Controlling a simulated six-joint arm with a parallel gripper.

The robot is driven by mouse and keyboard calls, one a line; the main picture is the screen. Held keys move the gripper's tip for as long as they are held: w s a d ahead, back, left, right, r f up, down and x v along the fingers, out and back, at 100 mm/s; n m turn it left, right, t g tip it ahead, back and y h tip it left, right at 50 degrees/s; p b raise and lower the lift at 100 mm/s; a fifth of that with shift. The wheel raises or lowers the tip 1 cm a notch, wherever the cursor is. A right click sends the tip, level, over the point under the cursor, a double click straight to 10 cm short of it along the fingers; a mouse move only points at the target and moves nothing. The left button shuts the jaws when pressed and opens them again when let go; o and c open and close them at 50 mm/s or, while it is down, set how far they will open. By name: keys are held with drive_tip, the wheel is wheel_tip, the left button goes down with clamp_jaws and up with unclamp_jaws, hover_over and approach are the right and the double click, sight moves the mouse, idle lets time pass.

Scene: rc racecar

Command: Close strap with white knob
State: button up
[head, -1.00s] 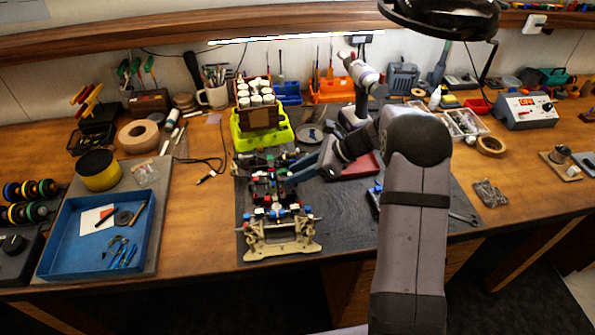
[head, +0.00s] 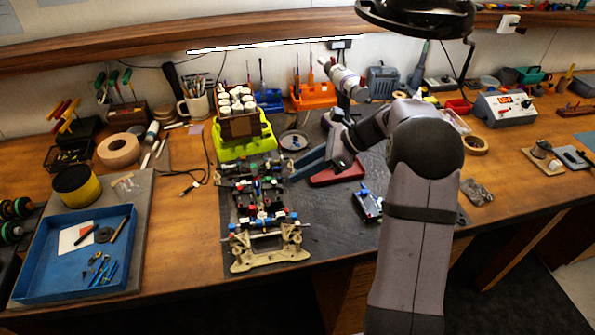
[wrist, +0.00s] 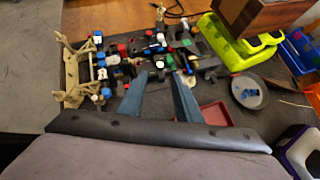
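The RC car chassis (head: 262,205) lies on the dark mat, its beige end towards the front edge. In the wrist view the chassis (wrist: 125,62) fills the upper left, with several small white, blue and red parts. A white part (wrist: 102,74) sits near its beige end, and another white part (wrist: 160,36) further along. I cannot tell which is the strap's knob, nor make out the strap. My gripper (head: 294,172) is just right of the chassis. In the wrist view my gripper (wrist: 153,84) has its two blue-grey fingers apart, nothing between them, tips close to the chassis side.
A yellow-green carrier (head: 243,142) with white-capped bottles stands behind the chassis. A red tray (head: 335,177) lies below my gripper. A small blue-and-white part (head: 368,203) lies on the mat. A blue tray (head: 128,273) is at left.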

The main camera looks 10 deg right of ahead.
drive_tip(key=shift+f, duration=0.1)
drive_tip(key=shift+s+d+f+t+y, duration=0.25)
drive_tip(key=shift+d+f+y, duration=0.05)
drive_tip(key=shift+f+y, duration=0.3)
drive_tip(key=shift+s+d+f+t+y, duration=0.25)
drive_tip(key=shift+f+y, duration=0.2)
drive_tip(key=shift+y, duration=0.15)
drive_tip(key=shift+d+f+t+y, duration=0.2)
drive_tip(key=shift+d+t+y, duration=0.2)
drive_tip(key=shift+y, duration=0.2)
drive_tip(key=p, duration=0.2)
hover_over(285, 194)
drive_tip(key=d, duration=0.2)
drive_tip(key=shift+s+a+f, duration=0.1)
drive_tip(key=shift+s+f, duration=0.1)
drive_tip(key=shift+f, duration=0.3)
drive_tip(key=shift+s+a+f, duration=0.1)
drive_tip(key=shift+s+f, duration=0.05)
drive_tip(key=shift+f, duration=0.35)
drive_tip(key=shift+p+x, duration=0.4)
drive_tip(key=shift+x, duration=0.5)
clamp_jaws()
